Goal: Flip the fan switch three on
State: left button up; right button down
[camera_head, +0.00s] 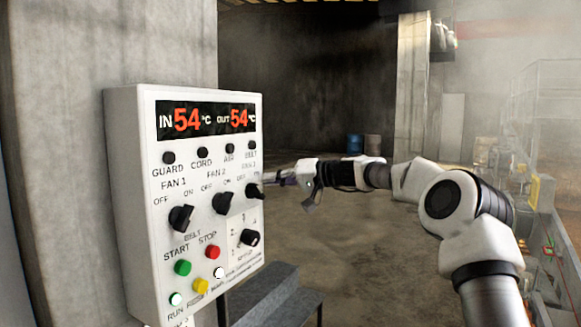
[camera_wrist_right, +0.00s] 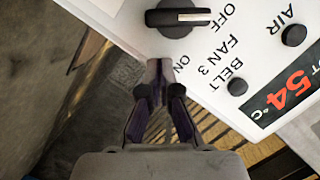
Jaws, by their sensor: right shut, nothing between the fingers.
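The fan 3 switch (camera_head: 255,191) is a black knob at the right edge of a white control panel (camera_head: 130,150). In the right wrist view the fan 3 switch (camera_wrist_right: 180,17) has a white pointer line aimed toward the OFF label. My right gripper (camera_head: 270,181) comes in from the right, its tips close to this switch. In the right wrist view the right gripper (camera_wrist_right: 157,66) is shut and empty, its tips near the ON label and the panel's edge, apart from the knob in the picture. Whether the tips touch the panel is unclear. My left gripper is not in view.
The fan 1 switch (camera_head: 181,217) and fan 2 switch (camera_head: 222,202) are left of fan 3. Below are a small selector knob (camera_head: 250,237), a green button (camera_head: 182,267) and a red button (camera_head: 212,252). A grey bench-like object (camera_head: 270,295) stands below the panel. Open floor lies beyond.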

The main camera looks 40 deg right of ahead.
aim_at(256, 191)
jog(key=shift+s+a+f, duration=0.65)
jog(key=shift+a+f, duration=0.25)
jog(key=shift+a, duration=0.05)
jog(key=shift+s, duration=0.15)
jog(key=shift+f+m, duration=0.1)
jog(key=shift+m, duration=0.2)
